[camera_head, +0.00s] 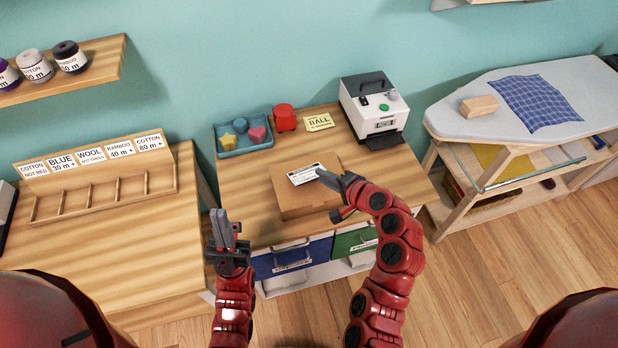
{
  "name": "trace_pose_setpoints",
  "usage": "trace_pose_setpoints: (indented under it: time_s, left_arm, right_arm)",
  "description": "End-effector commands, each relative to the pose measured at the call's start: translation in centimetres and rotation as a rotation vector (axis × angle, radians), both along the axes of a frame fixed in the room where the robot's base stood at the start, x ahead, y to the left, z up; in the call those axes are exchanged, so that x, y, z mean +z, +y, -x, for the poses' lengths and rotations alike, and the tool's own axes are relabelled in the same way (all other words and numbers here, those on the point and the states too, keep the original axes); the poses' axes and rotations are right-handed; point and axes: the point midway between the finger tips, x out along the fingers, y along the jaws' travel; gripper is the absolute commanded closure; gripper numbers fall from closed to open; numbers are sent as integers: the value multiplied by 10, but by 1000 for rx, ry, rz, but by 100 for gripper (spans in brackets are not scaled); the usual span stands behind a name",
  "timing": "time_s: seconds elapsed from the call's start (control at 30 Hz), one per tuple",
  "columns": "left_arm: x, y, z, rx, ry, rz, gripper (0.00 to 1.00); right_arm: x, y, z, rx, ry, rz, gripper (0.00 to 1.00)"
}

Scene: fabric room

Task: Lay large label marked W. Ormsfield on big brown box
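The big brown box (292,203) lies closed and flat on the middle table. A white label with dark print (307,174) is over the back part of its top; its writing is too small to read. My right gripper (326,177) reaches in from the right, with its fingertips together at the label's right edge, and seems shut on it. I cannot tell whether the label touches the box top. My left gripper (221,214) points up in front of the table's left edge, away from the box, with nothing seen in it; its finger gap is unclear.
A blue tray of coloured shapes (243,151), a red object (285,118), a yellow BALL card (318,122) and a label printer (374,105) stand behind the box. A wooden rack (100,190) stands left, an ironing board (450,118) right. Bare tabletop shows right of the box.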

Motion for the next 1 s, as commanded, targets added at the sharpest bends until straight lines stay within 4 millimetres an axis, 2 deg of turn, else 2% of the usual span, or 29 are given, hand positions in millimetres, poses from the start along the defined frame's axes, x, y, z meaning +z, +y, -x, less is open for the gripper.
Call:
trace_pose_setpoints:
  time_s: [0.27, 0.8, 1.0]
  left_arm:
    - [0, 0, 0, 0, 0, 0, 100]
    - [1, 0, 0, 0, 0, 0, 100]
    - [1, 0, 0, 0, 0, 0, 100]
  right_arm:
    - [2, -2, 2, 0, 0, 0, 83]
    - [34, -42, 46, -1, 0, -1, 83]
    - [39, -48, 52, -1, -1, 1, 83]
